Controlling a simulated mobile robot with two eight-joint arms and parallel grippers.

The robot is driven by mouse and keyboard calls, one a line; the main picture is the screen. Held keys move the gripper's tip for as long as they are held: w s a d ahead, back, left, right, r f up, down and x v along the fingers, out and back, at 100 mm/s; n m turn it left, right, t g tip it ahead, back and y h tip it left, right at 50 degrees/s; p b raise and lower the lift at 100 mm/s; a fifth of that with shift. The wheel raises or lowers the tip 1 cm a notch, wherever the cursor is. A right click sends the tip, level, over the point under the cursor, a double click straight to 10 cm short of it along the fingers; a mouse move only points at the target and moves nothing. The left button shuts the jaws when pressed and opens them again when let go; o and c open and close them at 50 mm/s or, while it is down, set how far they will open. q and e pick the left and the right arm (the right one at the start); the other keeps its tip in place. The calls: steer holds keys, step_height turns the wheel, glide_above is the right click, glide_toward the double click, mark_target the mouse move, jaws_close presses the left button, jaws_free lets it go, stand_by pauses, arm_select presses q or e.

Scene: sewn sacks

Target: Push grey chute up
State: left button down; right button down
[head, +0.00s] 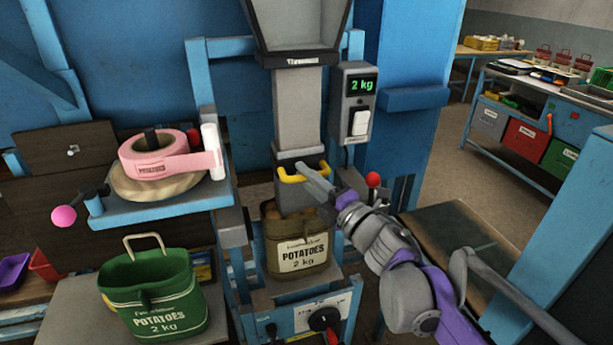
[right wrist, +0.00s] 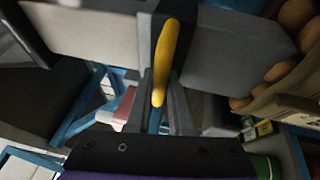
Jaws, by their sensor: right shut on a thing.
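The grey chute (head: 292,106) hangs upright below a hopper. A dark collar with a yellow handle (head: 289,178) sits near its lower end, and the grey end below it reaches down to the mouth of a brown potato sack (head: 302,257). My right gripper (head: 320,180) comes in from the right and is shut on the yellow handle. In the right wrist view the yellow handle (right wrist: 165,60) stands between the fingers (right wrist: 160,98), with the grey chute (right wrist: 235,50) behind it. Potatoes (right wrist: 296,22) show beside the chute's end. My left gripper is out of view.
A green potato sack (head: 155,296) stands at the lower left. A blue shelf (head: 165,208) with pink tape (head: 170,158) is left of the chute. A scale display box (head: 357,100) reads 2 kg, right of the chute. A red knob (head: 373,180) sits close to my right arm.

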stand_by(0.4)
